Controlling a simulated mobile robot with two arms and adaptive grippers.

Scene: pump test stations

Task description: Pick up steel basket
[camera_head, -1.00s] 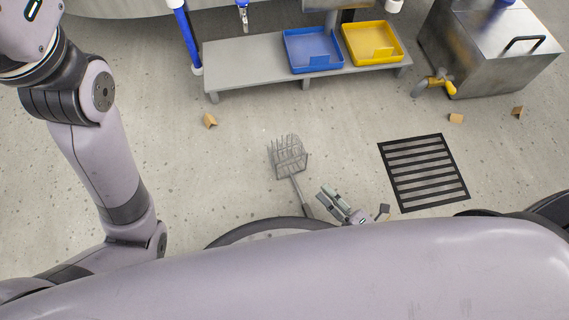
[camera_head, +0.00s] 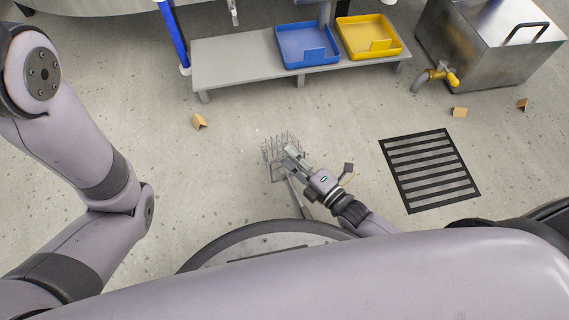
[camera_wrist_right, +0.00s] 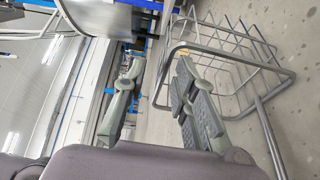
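The steel basket (camera_head: 272,160) is a grey wire basket with a long handle, on the floor in the head view, partly hidden by my right gripper (camera_head: 291,153). The handle points toward my base. In the right wrist view the basket (camera_wrist_right: 240,48) fills the right side, and my right gripper (camera_wrist_right: 157,62) is open. One finger overlaps the basket's rim, and a rim wire shows in the gap between the fingers. I cannot tell whether they touch. My left gripper is out of view.
A low grey bench (camera_head: 235,66) holds a blue tray (camera_head: 306,46) and a yellow tray (camera_head: 368,37). A metal tank (camera_head: 482,55) with a yellow-handled tap stands at the back right. A black floor grate (camera_head: 428,170) lies to the right. Small tan pieces (camera_head: 200,122) lie about the floor.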

